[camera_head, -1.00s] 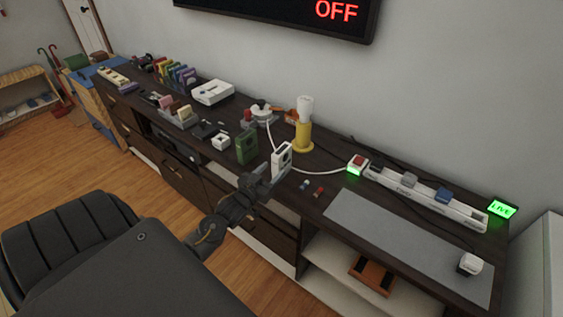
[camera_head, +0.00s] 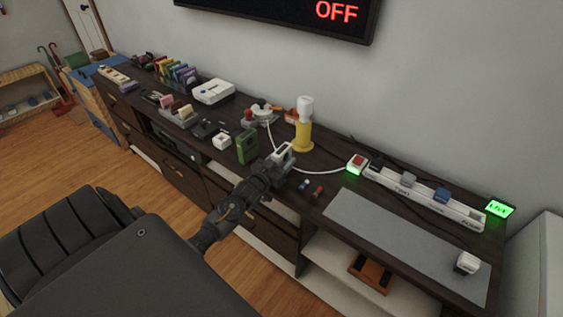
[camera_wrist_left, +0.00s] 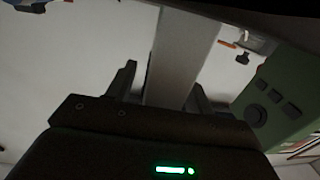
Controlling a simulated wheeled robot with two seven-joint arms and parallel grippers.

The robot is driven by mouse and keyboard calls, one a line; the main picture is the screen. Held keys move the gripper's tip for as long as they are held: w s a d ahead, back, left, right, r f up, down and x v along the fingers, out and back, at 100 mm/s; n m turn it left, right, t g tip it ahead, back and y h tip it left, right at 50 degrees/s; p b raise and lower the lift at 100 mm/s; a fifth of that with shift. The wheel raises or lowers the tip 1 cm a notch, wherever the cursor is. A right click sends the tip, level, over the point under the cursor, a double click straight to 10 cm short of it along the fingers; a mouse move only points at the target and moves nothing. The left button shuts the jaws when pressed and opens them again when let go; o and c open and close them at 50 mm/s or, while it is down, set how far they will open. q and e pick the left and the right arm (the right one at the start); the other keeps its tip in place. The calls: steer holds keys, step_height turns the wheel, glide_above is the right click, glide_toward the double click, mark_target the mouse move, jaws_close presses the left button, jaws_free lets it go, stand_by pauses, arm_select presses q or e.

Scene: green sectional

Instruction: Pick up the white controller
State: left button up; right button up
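The white controller (camera_head: 285,149) stands upright near the front edge of the dark cabinet top (camera_head: 335,177), just right of a green device. My left gripper (camera_head: 277,165) is at the controller and hides its lower part in the head view. In the left wrist view the white controller (camera_wrist_left: 180,60) lies between the two fingers of my left gripper (camera_wrist_left: 162,92). A narrow gap shows beside the left finger, so the gripper looks open around it. Contact at the right finger is unclear. My right gripper is out of view.
The green device (camera_head: 247,147) stands close on the left; it also shows in the left wrist view (camera_wrist_left: 270,105). A yellow-based white lamp (camera_head: 303,130) is behind. A white cable runs behind the controller. Small red and blue items (camera_head: 317,192) lie to the right, before a grey mat (camera_head: 400,235).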

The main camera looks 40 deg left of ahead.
arm_select(q)
jaws_close()
steer(key=shift+r, duration=0.1)
steer(key=shift+r, duration=0.55)
steer(key=s+d+r+b, duration=0.1)
steer(key=s+d+r, duration=0.8)
steer(key=d+r, duration=0.1)
steer(key=shift+s+d+r, duration=0.2)
steer(key=shift+d+r, duration=0.05)
steer(key=shift+r, duration=0.65)
